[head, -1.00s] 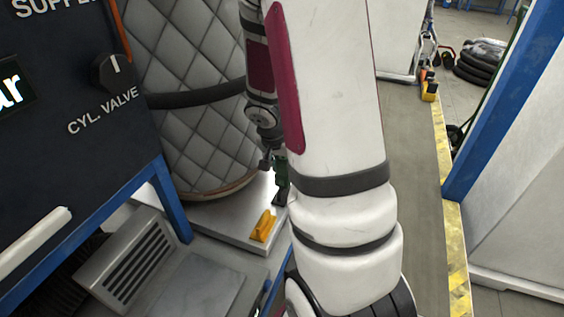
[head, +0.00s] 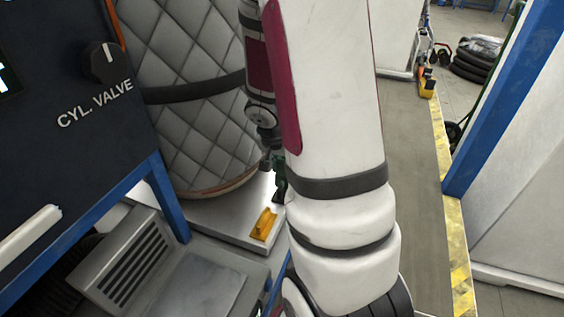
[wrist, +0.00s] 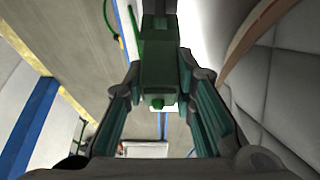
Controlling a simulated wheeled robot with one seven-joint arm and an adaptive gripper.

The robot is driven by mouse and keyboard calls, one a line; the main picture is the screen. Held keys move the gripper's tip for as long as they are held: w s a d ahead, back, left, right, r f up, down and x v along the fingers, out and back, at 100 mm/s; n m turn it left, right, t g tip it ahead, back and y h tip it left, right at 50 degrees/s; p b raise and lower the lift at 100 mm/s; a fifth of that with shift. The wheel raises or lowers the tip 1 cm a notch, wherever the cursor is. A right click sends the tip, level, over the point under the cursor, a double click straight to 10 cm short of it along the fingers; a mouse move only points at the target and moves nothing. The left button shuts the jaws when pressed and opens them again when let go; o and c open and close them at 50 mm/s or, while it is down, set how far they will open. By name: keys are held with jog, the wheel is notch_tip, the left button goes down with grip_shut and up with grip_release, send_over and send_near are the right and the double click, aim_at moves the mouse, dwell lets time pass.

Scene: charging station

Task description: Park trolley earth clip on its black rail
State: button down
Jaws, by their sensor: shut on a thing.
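My gripper (wrist: 158,88) is shut on a green clip (wrist: 158,68), which sits between its two fingers in the wrist view. In the head view my gripper (head: 276,170) is partly hidden behind my white arm. It is low beside the quilted grey cylinder cover, above the metal platform, with green and black parts showing at its end. I cannot tell whether the clip touches anything. I cannot make out the black rail with certainty in either view.
The quilted cylinder (head: 195,90) with a black strap stands on a metal platform (head: 215,213). A yellow block (head: 264,224) lies on the platform near my gripper. A dark control panel (head: 75,120) on a blue frame is at left. Clear floor (head: 408,160) lies at right.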

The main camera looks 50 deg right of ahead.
jog(key=shift+f+b, duration=1.05)
jog(key=shift+b, duration=0.25)
jog(key=c, duration=1.2)
grip_release()
jog(key=shift+c, duration=0.2)
jog(key=v, duration=1.2)
